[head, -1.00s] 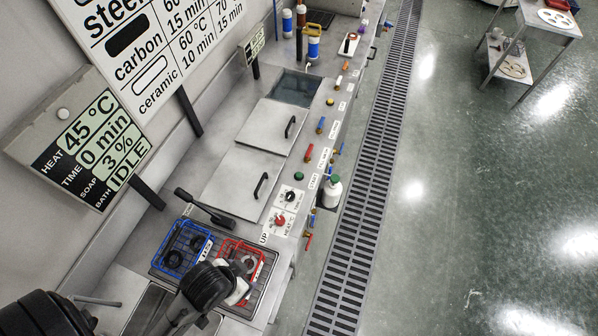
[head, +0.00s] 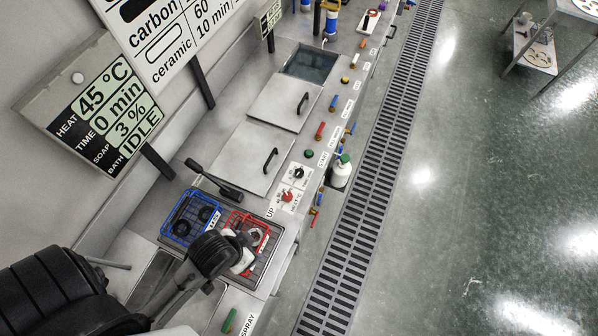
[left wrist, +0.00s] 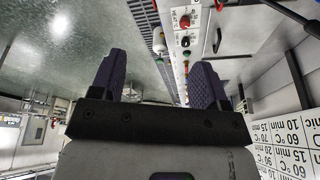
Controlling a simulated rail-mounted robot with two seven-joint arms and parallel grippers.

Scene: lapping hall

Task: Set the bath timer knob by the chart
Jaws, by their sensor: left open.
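The white control panel (head: 283,204) has a black timer knob (head: 298,173) above a red heat knob (head: 287,196). The left wrist view also shows the black knob (left wrist: 186,42) and the red knob (left wrist: 185,20), beyond the fingers. The display (head: 100,108) reads HEAT 45 °C, TIME 0 min, SOAP 3 %, BATH IDLE. The wall chart (head: 165,38) is cut off at the top; carbon and ceramic rows show. It also shows in the left wrist view (left wrist: 285,140). My left gripper (left wrist: 160,78) is open and empty, apart from the knobs. My right gripper is out of view.
A blue basket (head: 172,229) and a red basket (head: 262,226) stand below the panel, partly behind my left arm. A black lever (head: 215,182) and lidded tanks (head: 255,150) lie beyond. A white bottle (head: 340,172) stands right of the panel. Open floor lies right of the drain grate.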

